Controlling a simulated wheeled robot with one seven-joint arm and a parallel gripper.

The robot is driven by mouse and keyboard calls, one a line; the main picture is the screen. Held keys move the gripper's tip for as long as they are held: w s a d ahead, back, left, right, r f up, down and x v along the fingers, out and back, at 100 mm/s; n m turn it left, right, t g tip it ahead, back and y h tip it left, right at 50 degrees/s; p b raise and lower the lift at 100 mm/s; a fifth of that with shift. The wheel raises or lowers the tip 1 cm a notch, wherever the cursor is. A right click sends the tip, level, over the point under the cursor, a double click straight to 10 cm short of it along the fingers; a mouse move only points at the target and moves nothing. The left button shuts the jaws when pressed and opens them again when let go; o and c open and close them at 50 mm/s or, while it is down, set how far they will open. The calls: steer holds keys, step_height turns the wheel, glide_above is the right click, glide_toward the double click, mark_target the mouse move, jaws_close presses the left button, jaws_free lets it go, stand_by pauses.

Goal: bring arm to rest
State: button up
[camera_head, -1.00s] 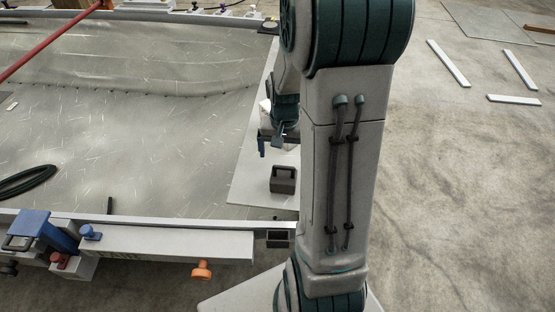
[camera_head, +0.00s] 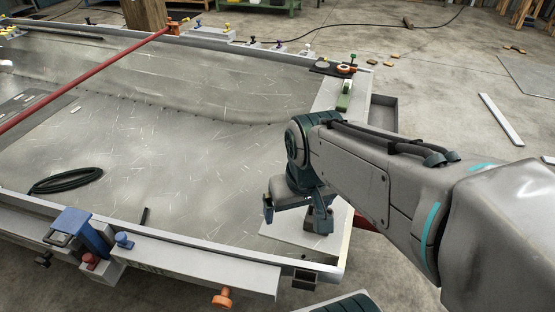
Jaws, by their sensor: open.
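My gripper (camera_head: 294,214) hangs at the end of my arm over the near right corner of the framed metal sheet (camera_head: 190,150). Its two fingers are apart and nothing shows between them. A small dark block (camera_head: 318,227) stands on the pale plate (camera_head: 290,232) in that corner, partly hidden by the right finger. I cannot tell whether the finger touches it. My arm reaches in from the right, bent at the wrist joint above the gripper.
A red bar (camera_head: 85,83) crosses the sheet at left. A black cable coil (camera_head: 66,180) lies on it. A tape-like green item (camera_head: 345,95) lies at the far right corner. The floor at right is mostly open.

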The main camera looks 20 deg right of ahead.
step_height(320, 180, up, 7)
steer(key=p, duration=0.6)
steer(key=shift+d+r+t+p, duration=0.15)
steer(key=shift+t+p, duration=0.15)
steer(key=shift+p, duration=0.05)
steer(key=shift+w, duration=0.1)
